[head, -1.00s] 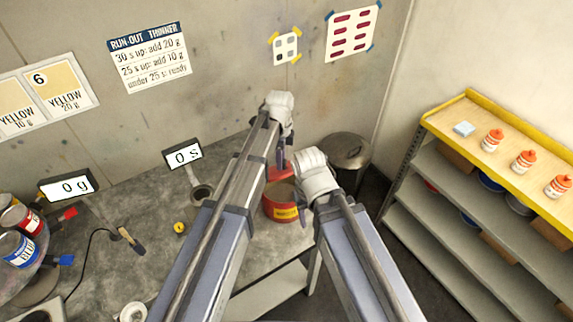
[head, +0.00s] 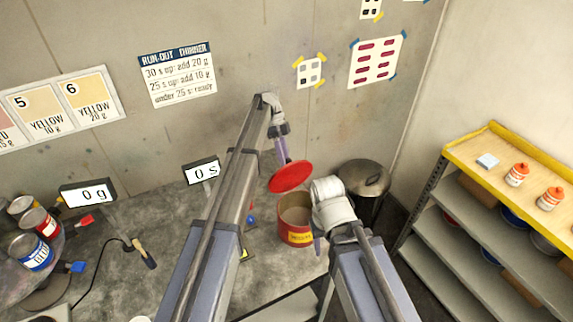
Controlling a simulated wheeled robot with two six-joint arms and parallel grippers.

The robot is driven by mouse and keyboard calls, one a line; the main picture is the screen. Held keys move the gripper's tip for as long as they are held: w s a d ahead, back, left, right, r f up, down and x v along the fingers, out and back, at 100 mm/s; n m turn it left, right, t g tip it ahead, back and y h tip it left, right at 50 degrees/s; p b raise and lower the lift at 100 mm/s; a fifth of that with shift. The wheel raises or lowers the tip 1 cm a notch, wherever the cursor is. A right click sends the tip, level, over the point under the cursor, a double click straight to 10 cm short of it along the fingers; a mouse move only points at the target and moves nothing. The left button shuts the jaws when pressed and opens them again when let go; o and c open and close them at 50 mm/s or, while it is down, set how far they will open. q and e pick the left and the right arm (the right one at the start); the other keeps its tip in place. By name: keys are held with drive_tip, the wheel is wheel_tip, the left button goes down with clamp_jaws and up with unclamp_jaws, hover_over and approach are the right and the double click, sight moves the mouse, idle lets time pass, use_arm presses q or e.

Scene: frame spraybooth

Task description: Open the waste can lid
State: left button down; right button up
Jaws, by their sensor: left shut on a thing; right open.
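The red waste can (head: 295,232) with a yellow label stands on the grey bench at the middle. Its top is open and I see into it. Its round red lid (head: 291,177) is apart from the can, tilted in the air above its rim. My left gripper (head: 284,157) points down and is shut on the lid; the exact contact is small. My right gripper (head: 318,243) is beside the can's right side, open, with its fingers mostly hidden behind my own wrist.
A metal bin with a closed lid (head: 363,178) stands in the corner behind my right wrist. Paint cans (head: 36,252) and a brush (head: 144,252) are on the left. A timer display (head: 202,172) stands at the back. A yellow-topped shelf (head: 480,147) is on the right.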

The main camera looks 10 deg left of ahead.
use_arm(q)
drive_tip(key=shift+w+a+f, duration=0.1)
drive_tip(key=shift+w+f, duration=0.25)
drive_tip(key=shift+w, duration=0.05)
use_arm(e)
drive_tip(key=shift+f, duration=0.45)
use_arm(q)
drive_tip(key=c, duration=0.9)
unclamp_jaws()
drive_tip(key=shift+c, duration=0.2)
drive_tip(key=o, duration=0.3)
drive_tip(key=shift+w+f, duration=0.1)
drive_tip(key=shift+w, duration=0.1)
drive_tip(key=shift+o, duration=0.7)
use_arm(e)
drive_tip(key=shift+w+d, duration=0.15)
drive_tip(key=shift+w, duration=0.1)
